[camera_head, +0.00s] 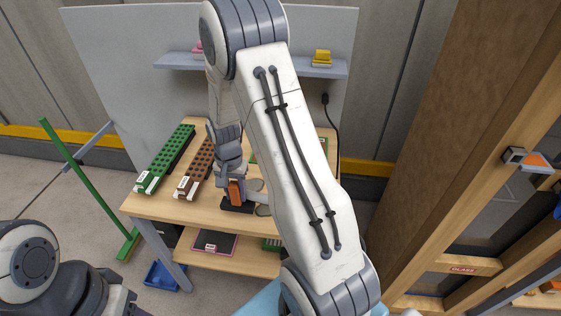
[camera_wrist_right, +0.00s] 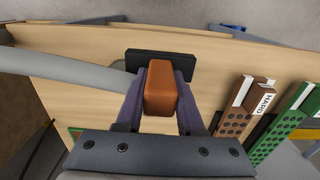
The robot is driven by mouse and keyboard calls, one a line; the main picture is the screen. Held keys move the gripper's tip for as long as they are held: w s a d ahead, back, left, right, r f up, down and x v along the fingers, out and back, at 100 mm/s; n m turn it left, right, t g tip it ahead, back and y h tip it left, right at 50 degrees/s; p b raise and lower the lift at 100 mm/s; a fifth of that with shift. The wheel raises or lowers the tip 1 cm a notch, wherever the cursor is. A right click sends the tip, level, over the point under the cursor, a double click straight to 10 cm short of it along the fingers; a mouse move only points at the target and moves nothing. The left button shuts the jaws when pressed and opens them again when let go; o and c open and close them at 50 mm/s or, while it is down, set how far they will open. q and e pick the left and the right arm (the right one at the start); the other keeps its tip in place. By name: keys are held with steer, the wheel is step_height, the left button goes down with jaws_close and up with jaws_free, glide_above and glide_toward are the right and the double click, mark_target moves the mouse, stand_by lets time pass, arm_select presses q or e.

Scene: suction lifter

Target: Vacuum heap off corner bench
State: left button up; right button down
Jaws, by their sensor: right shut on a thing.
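My right gripper (camera_head: 237,184) reaches down over the wooden corner bench (camera_head: 158,207). It is shut on an orange-brown block-shaped handle (camera_wrist_right: 161,92), which sits between both fingers in the right wrist view. A flat black head (camera_wrist_right: 138,56) lies just past the handle, at the bench top; it also shows in the head view (camera_head: 232,207). A thick grey hose (camera_wrist_right: 70,73) runs in from the left towards the handle. I cannot make out a heap; my right arm hides much of the bench's right side. My left gripper is out of view; only part of that arm shows at lower left.
A green perforated bar (camera_head: 166,158) and a brown one (camera_head: 196,170) lie on the bench, left of my gripper. A lower shelf (camera_head: 190,256) holds a dark pink-edged tray (camera_head: 214,243). A blue bin (camera_head: 165,276) stands on the floor. A wooden frame (camera_head: 460,200) rises at right.

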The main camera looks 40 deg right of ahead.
steer(key=s+d+r+m+p, duration=0.2)
steer(key=d+r+m+p, duration=0.15)
steer(key=d+m, duration=1.15)
steer(key=f+m+b, duration=0.1)
steer(key=a+f+m+b, duration=0.1)
steer(key=f+b, duration=0.1)
steer(key=a+f+b, duration=0.1)
steer(key=f, duration=0.1)
steer(key=shift+s+m, duration=0.1)
steer(key=shift+m, duration=0.3)
